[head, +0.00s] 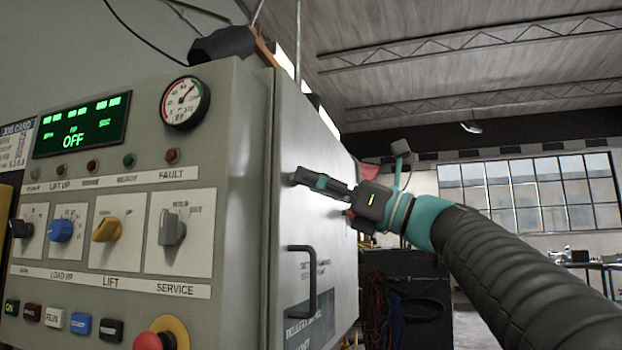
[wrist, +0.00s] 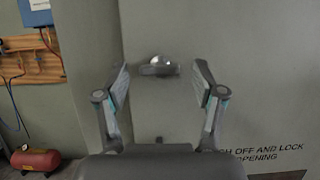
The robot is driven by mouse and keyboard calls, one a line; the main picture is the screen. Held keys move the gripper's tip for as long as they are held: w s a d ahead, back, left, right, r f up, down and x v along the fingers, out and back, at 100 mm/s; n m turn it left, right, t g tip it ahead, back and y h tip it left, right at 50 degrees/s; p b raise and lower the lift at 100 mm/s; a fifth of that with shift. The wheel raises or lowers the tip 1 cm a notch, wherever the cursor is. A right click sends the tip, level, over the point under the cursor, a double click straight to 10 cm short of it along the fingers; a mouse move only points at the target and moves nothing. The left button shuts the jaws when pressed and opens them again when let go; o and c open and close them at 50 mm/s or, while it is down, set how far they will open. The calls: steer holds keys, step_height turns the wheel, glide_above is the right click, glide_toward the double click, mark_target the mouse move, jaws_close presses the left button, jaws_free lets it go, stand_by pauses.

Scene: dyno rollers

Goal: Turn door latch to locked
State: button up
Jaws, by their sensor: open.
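The door latch (wrist: 160,66) is a small silver knob with a short bar lying about level on the grey cabinet door (wrist: 235,95). In the wrist view it sits ahead of my gripper (wrist: 160,74), between the two spread fingertips with a gap on each side. My gripper is open and empty. In the head view my gripper (head: 316,182) reaches in from the right, with its fingers close to the upper part of the door (head: 325,235). I cannot make out the latch there, and whether the fingertips touch the door is unclear.
A dark bar handle (head: 304,282) stands out from the door below my gripper. The cabinet's control panel (head: 130,225), with knobs and buttons, faces left of the door. A red tank (wrist: 36,159) and a blue box (wrist: 36,12) show at left in the wrist view.

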steer(key=shift+w+a+r, duration=0.15)
steer(key=shift+a, duration=0.25)
steer(key=c, duration=1.1)
steer(key=shift+c, duration=0.2)
steer(key=shift+n+g, duration=0.4)
steer(key=shift+n, duration=0.2)
steer(key=shift+w+d+r+n+g+h+p, duration=0.1)
steer(key=shift+n+g+h+p, duration=0.8)
steer(key=shift+n, duration=2.4)
steer(key=shift+w+a+r+n+g+y+p, duration=0.1)
steer(key=shift+n+g+p, duration=0.15)
steer(key=shift+n+g, duration=2.25)
steer(key=shift+d+n+g+h+p, duration=0.1)
steer(key=shift+n+g+h+p, duration=0.4)
steer(key=shift+n, duration=3.6)
steer(key=shift+n+h, duration=0.3)
steer(key=shift+n, duration=0.5)
